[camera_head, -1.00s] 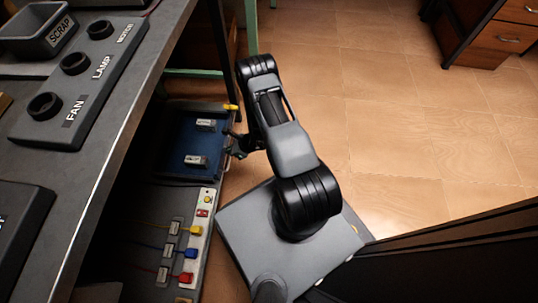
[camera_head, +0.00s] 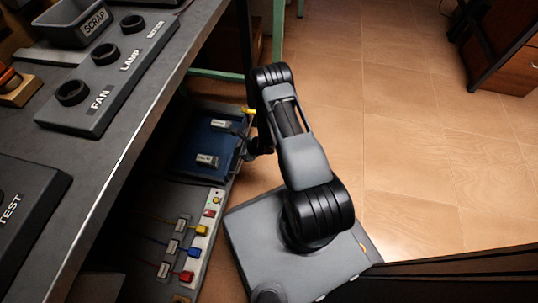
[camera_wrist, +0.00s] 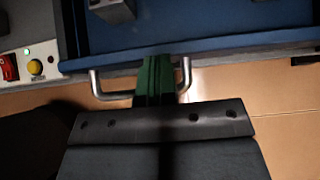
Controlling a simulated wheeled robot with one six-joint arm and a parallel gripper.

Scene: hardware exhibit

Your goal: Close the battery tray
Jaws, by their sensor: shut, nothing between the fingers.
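The battery tray (camera_head: 198,143) is a blue open tray that stands out from under the bench, with pale grey blocks (camera_head: 207,160) in it. Its blue front rim crosses the top of the wrist view (camera_wrist: 230,42). A silver U-shaped handle (camera_wrist: 96,86) is fixed on the tray's front. My gripper (camera_wrist: 155,64) is shut, its green fingers together between the handle's two posts and close to the tray front. I cannot tell whether they touch it. In the head view my gripper (camera_head: 246,147) is a small dark shape at the tray's floor-side edge.
A panel (camera_head: 207,225) with coloured plugs lies beside the tray, nearer me. The grey bench (camera_head: 140,110) overhangs on the left, carrying a FAN and LAMP block (camera_head: 115,75) and a SCRAP bin (camera_head: 85,27). Open tiled floor (camera_head: 400,130) lies to the right.

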